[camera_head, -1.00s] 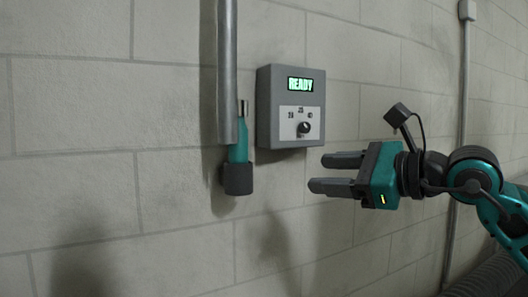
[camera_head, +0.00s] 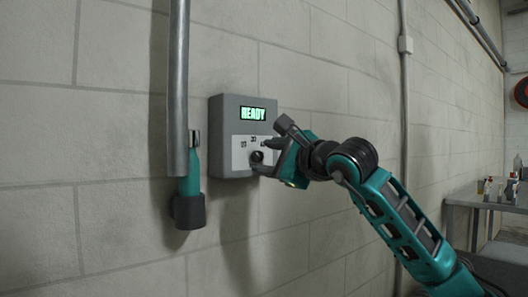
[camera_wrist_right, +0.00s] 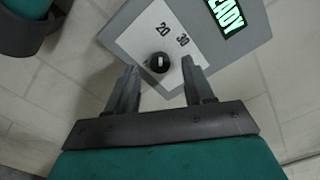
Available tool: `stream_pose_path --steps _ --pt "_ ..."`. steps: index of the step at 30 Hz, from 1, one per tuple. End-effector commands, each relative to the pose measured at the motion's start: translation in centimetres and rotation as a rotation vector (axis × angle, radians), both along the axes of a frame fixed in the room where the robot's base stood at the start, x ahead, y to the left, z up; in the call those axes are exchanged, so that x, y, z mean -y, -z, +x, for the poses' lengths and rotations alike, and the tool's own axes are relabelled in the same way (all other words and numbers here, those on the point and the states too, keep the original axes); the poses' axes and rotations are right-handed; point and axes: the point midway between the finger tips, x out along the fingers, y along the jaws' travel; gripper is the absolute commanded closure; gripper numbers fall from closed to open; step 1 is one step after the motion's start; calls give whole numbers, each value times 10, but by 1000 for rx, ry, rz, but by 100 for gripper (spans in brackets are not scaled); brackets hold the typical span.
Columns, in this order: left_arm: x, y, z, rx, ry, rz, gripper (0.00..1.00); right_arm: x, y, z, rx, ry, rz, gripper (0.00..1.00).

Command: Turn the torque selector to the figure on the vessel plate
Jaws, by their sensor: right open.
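The grey control box (camera_head: 230,104) hangs on the wall with a lit green READY display (camera_head: 253,113). Its white dial plate (camera_head: 240,153) carries the black torque selector knob (camera_head: 256,157). In the right wrist view the knob (camera_wrist_right: 158,62) has a pale mark, and the figures 20 and 30 show beside it. My right gripper (camera_head: 262,158) is open at the dial plate. In the wrist view its fingers (camera_wrist_right: 160,82) are spread, with the knob ahead of and between their tips; contact cannot be told. My left gripper is not in view. No vessel plate can be made out.
A metal pipe (camera_head: 178,90) runs down the wall left of the box, beside a teal tool with a dark end (camera_head: 189,209). A conduit (camera_head: 403,100) runs down the wall on the right. A bench (camera_head: 490,198) with small items stands at far right.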

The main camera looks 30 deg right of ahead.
Motion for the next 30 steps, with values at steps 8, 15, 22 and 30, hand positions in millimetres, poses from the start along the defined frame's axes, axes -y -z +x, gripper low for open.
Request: stream_pose_path --steps 8,15,22,30 --pt "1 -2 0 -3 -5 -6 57 -2 0 19 0 0 0 48" --pt "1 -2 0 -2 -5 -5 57 -2 0 19 0 -1 0 48" --pt "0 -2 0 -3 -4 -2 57 -1 0 19 0 0 0 70" --pt "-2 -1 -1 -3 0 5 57 -1 0 19 0 0 0 96"
